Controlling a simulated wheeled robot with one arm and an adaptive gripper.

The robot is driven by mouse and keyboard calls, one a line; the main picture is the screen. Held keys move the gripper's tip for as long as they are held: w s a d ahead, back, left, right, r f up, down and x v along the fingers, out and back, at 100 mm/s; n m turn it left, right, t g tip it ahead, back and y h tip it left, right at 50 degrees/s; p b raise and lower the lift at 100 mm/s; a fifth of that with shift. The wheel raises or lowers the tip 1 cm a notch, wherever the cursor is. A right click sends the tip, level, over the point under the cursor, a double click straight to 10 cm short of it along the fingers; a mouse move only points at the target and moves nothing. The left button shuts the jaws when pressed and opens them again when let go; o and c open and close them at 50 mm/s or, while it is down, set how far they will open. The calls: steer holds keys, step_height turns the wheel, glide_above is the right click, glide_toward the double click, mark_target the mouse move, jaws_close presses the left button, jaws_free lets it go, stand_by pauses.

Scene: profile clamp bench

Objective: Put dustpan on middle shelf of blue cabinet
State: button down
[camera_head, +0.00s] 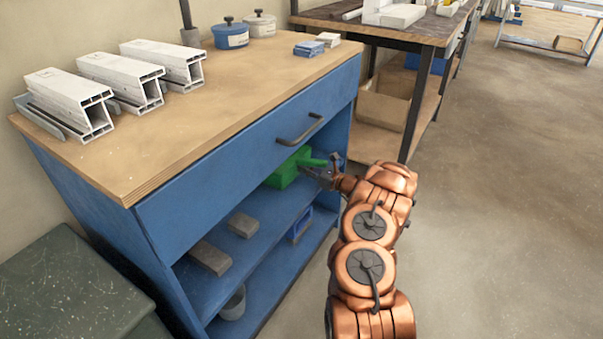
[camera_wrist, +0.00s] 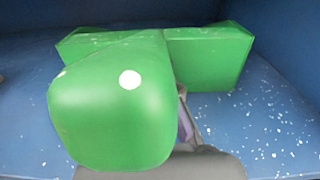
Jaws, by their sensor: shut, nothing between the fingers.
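The green dustpan (camera_head: 283,174) rests on the middle shelf (camera_head: 270,209) of the blue cabinet (camera_head: 215,172), under the drawer, near the right side. Its handle points outward past the shelf's front edge. In the wrist view the dustpan (camera_wrist: 207,57) fills much of the picture, its thick rounded handle towards the camera and blue shelf beneath. My gripper (camera_head: 325,174) is at the handle end, in front of the shelf. It is shut and empty. In the wrist view a part of my gripper (camera_wrist: 192,135) shows below and behind the handle; the handle hides the rest.
Two grey blocks (camera_head: 242,224) lie on the same shelf, further left. A blue box (camera_head: 301,226) and a grey round container (camera_head: 233,303) stand on the bottom shelf. The drawer handle (camera_head: 300,130) juts out above. Open floor (camera_head: 480,210) lies to the right.

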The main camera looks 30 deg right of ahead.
stand_by(0.3)
steer(key=shift+s+d, duration=0.3)
steer(key=shift+s, duration=0.15)
steer(key=p+v, duration=0.2)
steer(key=v, duration=1.1)
steer(key=shift+p, duration=0.3)
